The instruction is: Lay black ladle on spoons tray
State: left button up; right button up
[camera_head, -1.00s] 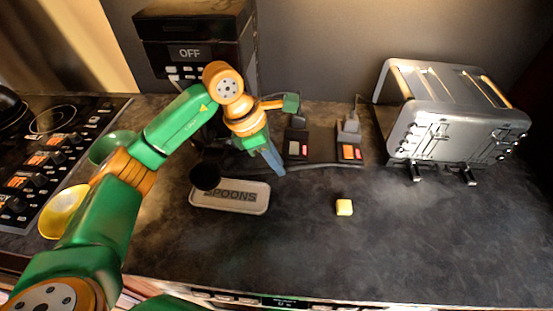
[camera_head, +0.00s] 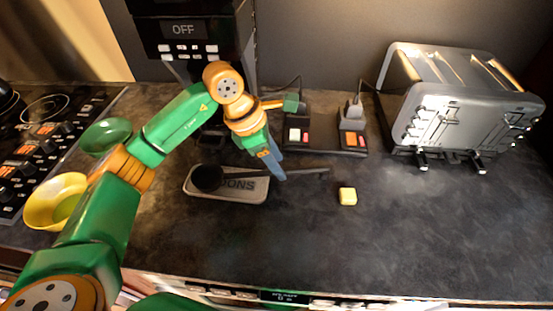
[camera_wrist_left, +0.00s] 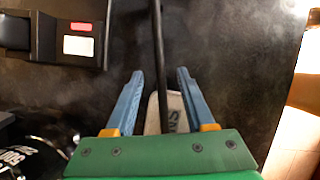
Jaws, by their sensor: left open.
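The black ladle (camera_head: 207,178) has its bowl over the left part of the spoons tray (camera_head: 256,196), apparently resting on it. Its thin handle (camera_head: 312,171) reaches right, past the tray's edge. My left gripper (camera_head: 279,174) is at the handle, right of the tray. In the left wrist view, the open blue fingers (camera_wrist_left: 156,88) stand apart, with the dark handle (camera_wrist_left: 158,40) running between them and touching neither. The light tray (camera_wrist_left: 172,106) shows between the fingers; its lettering is partly covered. My right gripper is not in view.
A yellow block (camera_head: 347,196) lies right of the handle. A silver toaster (camera_head: 455,110) stands at back right, near power sockets (camera_head: 325,138). A black coffee machine (camera_head: 190,40) stands behind. Green (camera_head: 105,136) and yellow (camera_head: 52,203) bowls are left. The front right counter is clear.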

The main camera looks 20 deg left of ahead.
pick_arm(q)
jog(key=o, duration=0.6)
jog(key=shift+c, duration=0.2)
jog(key=shift+r, duration=0.1)
jog(key=b+v, duration=0.1)
jog(key=v, duration=0.5)
jog(key=shift+s+a+r, duration=0.15)
jog(key=shift+a+r, duration=0.05)
jog(key=shift+r, duration=0.15)
